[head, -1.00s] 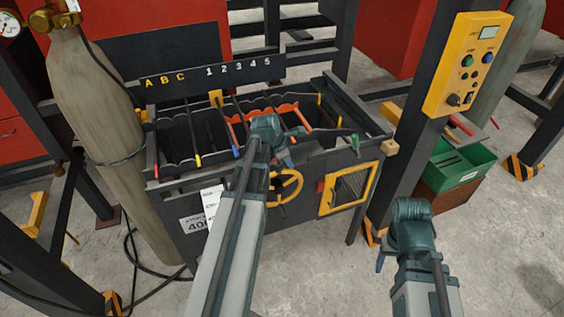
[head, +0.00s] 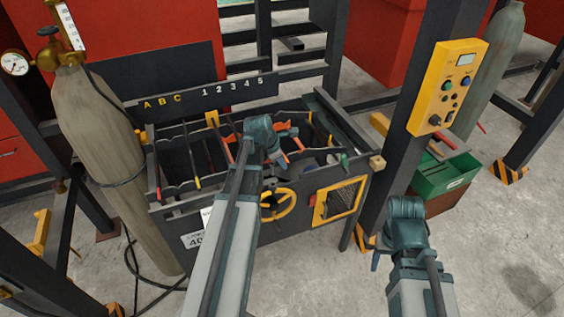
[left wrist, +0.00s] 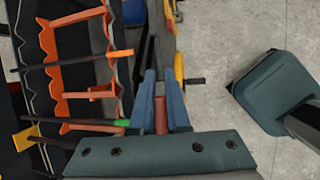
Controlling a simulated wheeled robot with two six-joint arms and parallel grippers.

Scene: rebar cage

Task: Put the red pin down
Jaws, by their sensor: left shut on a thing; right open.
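My left gripper (head: 281,158) is over the front right part of the dark rebar bench (head: 178,222). In the left wrist view its two blue fingers (left wrist: 161,100) are shut on the red pin (left wrist: 161,115), a short reddish rod between them. The pin is hidden behind the gripper in the head view. The orange notched racks (left wrist: 60,75) lie left of the fingers in the left wrist view. My right gripper (head: 376,260) is open and empty, over the floor right of the bench.
Several bars with coloured tips lie across the bench, including a green tip (left wrist: 122,123). A yellow wheel (head: 279,203) and yellow-framed mesh panel (head: 338,201) are on the bench front. A post with a yellow control box (head: 448,87), a green bin (head: 445,176) and a gas cylinder (head: 100,130) stand around.

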